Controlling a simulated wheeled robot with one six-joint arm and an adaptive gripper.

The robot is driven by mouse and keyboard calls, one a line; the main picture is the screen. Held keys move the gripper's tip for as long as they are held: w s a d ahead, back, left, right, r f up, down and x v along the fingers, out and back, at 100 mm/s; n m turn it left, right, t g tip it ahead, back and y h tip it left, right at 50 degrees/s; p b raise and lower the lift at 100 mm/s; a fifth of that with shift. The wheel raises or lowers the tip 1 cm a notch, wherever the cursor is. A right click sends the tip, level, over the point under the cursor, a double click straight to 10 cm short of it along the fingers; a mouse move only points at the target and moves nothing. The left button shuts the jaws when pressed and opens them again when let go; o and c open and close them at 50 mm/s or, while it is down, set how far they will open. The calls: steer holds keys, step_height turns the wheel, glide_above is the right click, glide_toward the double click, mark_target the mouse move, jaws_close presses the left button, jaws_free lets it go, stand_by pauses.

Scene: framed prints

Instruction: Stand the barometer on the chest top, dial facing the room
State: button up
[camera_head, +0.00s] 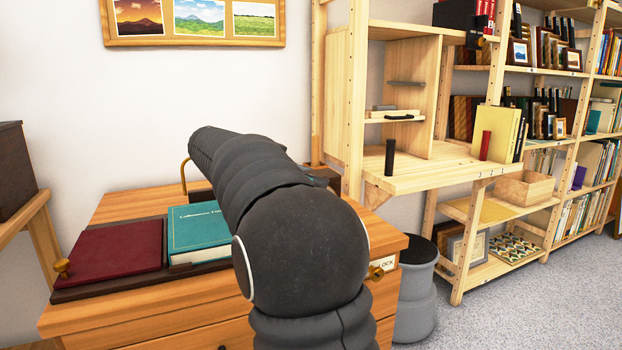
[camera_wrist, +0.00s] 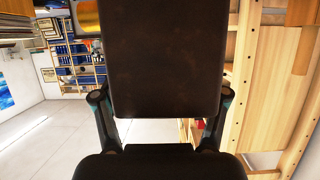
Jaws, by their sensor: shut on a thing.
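In the wrist view my gripper (camera_wrist: 160,101) is shut on a dark brown, flat-faced block (camera_wrist: 160,55), with one finger at each side. No dial shows on the face turned to this camera, so I cannot tell for sure that it is the barometer. The wooden chest top (camera_head: 130,204) lies in the lower left of the head view, under my dark arm. My arm hides the gripper there and much of the chest's right part. A curved brass piece (camera_head: 184,174) shows left of the arm; what it belongs to is unclear.

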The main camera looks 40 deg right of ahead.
steer(key=o, duration=1.8)
steer(key=shift+f, duration=0.1)
steer(key=shift+r, duration=0.2)
steer(key=v, duration=1.2)
steer(key=shift+p, duration=0.35)
steer(key=shift+s, duration=0.1)
